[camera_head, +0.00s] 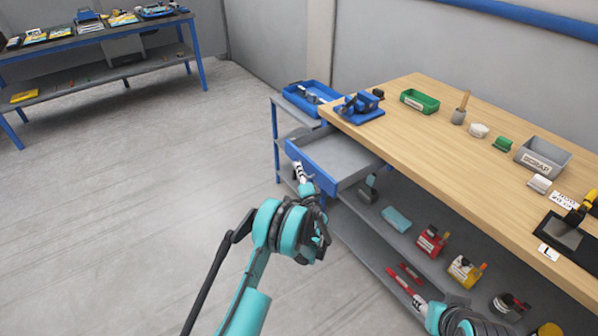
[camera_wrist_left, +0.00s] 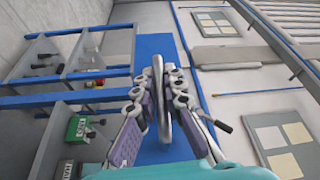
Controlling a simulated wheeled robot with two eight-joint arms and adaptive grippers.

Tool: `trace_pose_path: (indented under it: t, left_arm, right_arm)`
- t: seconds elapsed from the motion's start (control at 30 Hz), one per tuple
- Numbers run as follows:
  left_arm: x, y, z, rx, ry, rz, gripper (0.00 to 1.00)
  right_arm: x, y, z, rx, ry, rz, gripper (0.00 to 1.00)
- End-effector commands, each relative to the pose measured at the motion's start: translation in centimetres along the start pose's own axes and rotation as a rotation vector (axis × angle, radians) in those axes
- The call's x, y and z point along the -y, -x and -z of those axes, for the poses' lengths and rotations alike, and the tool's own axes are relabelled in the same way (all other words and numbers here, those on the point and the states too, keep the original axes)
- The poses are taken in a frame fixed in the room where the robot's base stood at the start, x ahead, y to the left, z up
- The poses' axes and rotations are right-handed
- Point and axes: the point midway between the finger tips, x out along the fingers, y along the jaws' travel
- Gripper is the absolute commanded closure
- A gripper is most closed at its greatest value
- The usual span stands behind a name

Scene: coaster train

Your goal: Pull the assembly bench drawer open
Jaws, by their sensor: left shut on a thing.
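The drawer (camera_head: 352,157) of the wooden-topped assembly bench (camera_head: 420,125) stands pulled out at the bench's left end. Its grey inside looks empty. My left gripper (camera_head: 299,171) is at the blue drawer front (camera_head: 322,176). In the left wrist view, my left gripper (camera_wrist_left: 165,100) is shut on the grey bar handle, with a finger on each side; the blue front (camera_wrist_left: 155,50) is behind it. In the head view the fingers hide most of the handle. My right gripper (camera_head: 417,302) is low at the bottom right, by the lower shelf; its jaws are too small to judge.
A blue tray (camera_head: 312,99) is on a side rack left of the bench. A green bin (camera_head: 419,101) and a grey scrap bin (camera_head: 543,157) stand on the top. Several items lie on the lower shelf (camera_head: 385,235). The floor (camera_head: 130,200) left of the drawer is clear.

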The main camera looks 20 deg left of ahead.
Motion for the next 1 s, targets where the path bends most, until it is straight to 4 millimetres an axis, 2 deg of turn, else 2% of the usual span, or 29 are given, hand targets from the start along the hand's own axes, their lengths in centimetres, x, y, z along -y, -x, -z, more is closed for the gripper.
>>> trace_pose_path:
  t: [0.07, 0.1, 0.17, 0.53, 0.83, 1.0]
  left_arm:
    - [-0.1, 0.1, 0.1, -0.002, 0.001, -0.001, 1.00]
    - [-0.1, 0.1, 0.1, -0.003, 0.001, -0.001, 0.83]
    - [-0.1, 0.1, 0.1, -0.002, 0.001, -0.001, 0.69]
    - [-0.1, 0.6, 0.1, -0.001, 0.001, -0.001, 0.69]
    - [-0.1, 5.5, 0.1, -0.004, 0.001, -0.001, 0.69]
    - [-0.1, 7.2, 0.1, -0.002, 0.001, -0.001, 0.69]
  right_arm:
    - [0.0, 0.0, 0.0, 0.000, 0.000, 0.000, 0.60]
    - [0.0, 0.0, 0.0, 0.000, 0.000, 0.000, 0.60]
    - [0.0, 0.0, 0.0, 0.000, 0.000, 0.000, 0.60]
    - [0.0, 0.0, 0.0, 0.000, 0.000, 0.000, 0.60]
    - [0.0, 0.0, 0.0, 0.000, 0.000, 0.000, 0.60]
    - [0.0, 0.0, 0.0, 0.000, 0.000, 0.000, 0.60]
